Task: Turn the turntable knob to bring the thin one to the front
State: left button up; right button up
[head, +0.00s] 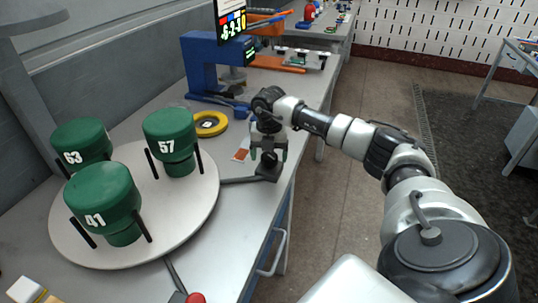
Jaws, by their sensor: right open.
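A round pale turntable (150,237) stands on the grey bench at left. It bears three green capped cylinders: 41 (103,195) front left, 57 (170,135) back right and 63 (80,142) back left. Black posts stand around them. Their lower stems are partly hidden, so I cannot tell which is thinnest. A small black box (267,173) sits right of the turntable, joined to it by a dark bar or cable. My right gripper (268,153) points down just above this box, open, its fingers apart. Any knob between the fingers is hard to make out. My left gripper is out of view.
A yellow ring (210,124) lies behind the turntable. A blue machine frame (208,68) with a screen (231,20) stands farther back. A red button (195,298) is at the bottom edge. The bench edge runs just right of the box, with open floor beyond.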

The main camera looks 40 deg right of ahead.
jog(key=shift+f, duration=0.5)
jog(key=c, duration=0.9)
jog(key=shift+n, duration=2.9)
jog(key=o, duration=0.9)
